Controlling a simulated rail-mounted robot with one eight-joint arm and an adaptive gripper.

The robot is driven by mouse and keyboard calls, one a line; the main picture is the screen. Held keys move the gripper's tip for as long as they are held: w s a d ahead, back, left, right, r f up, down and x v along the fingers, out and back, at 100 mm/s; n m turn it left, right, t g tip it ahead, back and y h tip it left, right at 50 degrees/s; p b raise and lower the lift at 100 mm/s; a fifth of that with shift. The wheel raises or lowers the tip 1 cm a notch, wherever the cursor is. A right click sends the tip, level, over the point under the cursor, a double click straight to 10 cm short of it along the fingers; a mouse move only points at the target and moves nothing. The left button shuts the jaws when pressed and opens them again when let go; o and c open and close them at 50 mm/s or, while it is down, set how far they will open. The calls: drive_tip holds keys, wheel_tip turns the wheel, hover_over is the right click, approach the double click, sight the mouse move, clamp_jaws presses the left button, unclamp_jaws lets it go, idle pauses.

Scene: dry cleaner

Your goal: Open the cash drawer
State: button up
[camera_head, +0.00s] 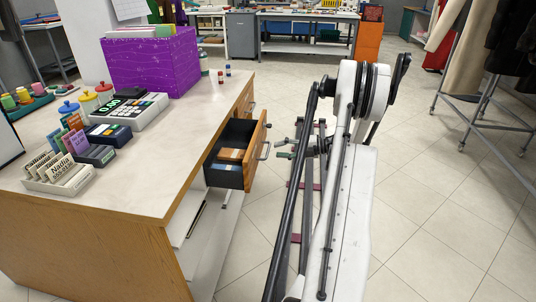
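The drawer (257,134) with a wooden front and a dark inside stands pulled out from the right side of the counter (178,165). Orange-brown and pale flat items (231,155) lie in it; I cannot tell for sure that they are cash. A metal bar handle (264,151) is on its front. My gripper (281,148) is just right of the handle, pointing left toward it. Its two fingers look spread, with nothing visible between them. It appears apart from the handle. My arm hides part of the gripper's rear.
A cash register (131,110), card holders (62,172) and a purple box (151,61) stand on the counter. Another wooden drawer front (247,98) is farther back, looking closed. A garment rack (470,75) stands at right. Tiled floor right of my arm is clear.

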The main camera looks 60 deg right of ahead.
sight(268, 149)
drive_tip(key=shift+b+x, duration=0.6)
drive_tip(key=shift+x, duration=2.05)
drive_tip(key=shift+c, duration=0.2)
clamp_jaws()
